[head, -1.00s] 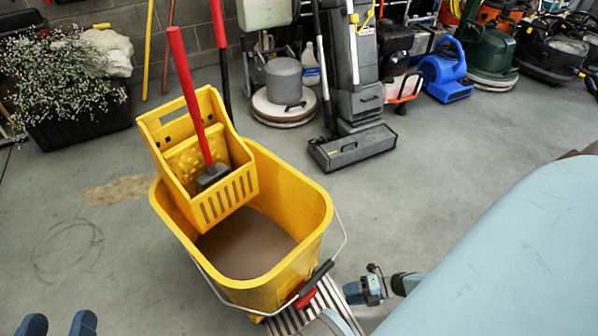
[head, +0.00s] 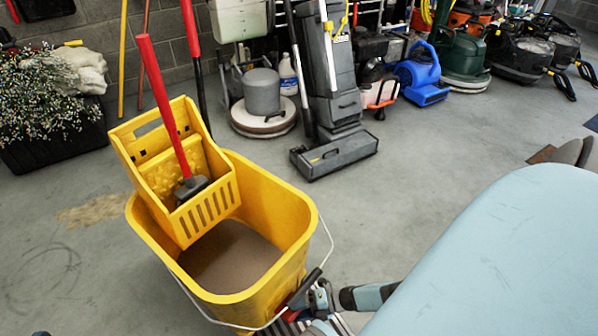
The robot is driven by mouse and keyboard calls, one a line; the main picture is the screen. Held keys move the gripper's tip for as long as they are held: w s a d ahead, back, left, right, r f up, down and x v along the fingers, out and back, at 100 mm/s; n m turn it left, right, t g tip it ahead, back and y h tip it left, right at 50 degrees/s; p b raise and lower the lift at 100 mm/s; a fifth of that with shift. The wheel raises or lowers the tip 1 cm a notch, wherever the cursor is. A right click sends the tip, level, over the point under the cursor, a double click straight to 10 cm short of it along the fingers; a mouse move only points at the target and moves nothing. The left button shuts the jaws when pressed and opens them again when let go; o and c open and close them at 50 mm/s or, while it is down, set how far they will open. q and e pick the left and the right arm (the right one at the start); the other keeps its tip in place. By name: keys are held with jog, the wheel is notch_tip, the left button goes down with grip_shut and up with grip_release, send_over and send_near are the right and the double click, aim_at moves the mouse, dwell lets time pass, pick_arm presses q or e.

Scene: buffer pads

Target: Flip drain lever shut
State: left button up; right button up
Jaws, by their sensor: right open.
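A yellow mop bucket (head: 262,205) with dirty brown water (head: 232,255) stands on the concrete floor in the head view. A small red part, which looks like the drain lever (head: 294,295), shows low on the bucket's near right side, just under the dark grip of the wire handle (head: 312,277). My right gripper (head: 316,300) is open, close beside the red part on its right. It partly covers that area, and I cannot tell whether it touches the lever. The lever's exact angle is hard to make out. My left gripper is out of view.
A yellow wringer (head: 207,213) with a red-handled lever (head: 163,105) sits on the bucket's far left side. Cleaning machines (head: 335,150) line the back wall.

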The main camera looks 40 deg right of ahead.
jog(key=shift+a, duration=0.1)
jog(key=c, duration=0.9)
jog(key=shift+w+f+t, duration=0.2)
jog(key=shift+f+t, duration=0.05)
jog(key=shift+t, duration=0.05)
jog(key=shift+s+f+n+y, duration=0.15)
jog(key=shift+s+n+y, duration=0.05)
jog(key=shift+n+y, duration=0.2)
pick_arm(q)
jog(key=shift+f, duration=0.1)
pick_arm(e)
jog(key=o, duration=0.9)
jog(key=shift+s, duration=0.1)
pick_arm(q)
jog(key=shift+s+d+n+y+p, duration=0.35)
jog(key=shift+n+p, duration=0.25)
jog(key=shift+p, duration=0.2)
pick_arm(e)
jog(key=v, duration=1.4)
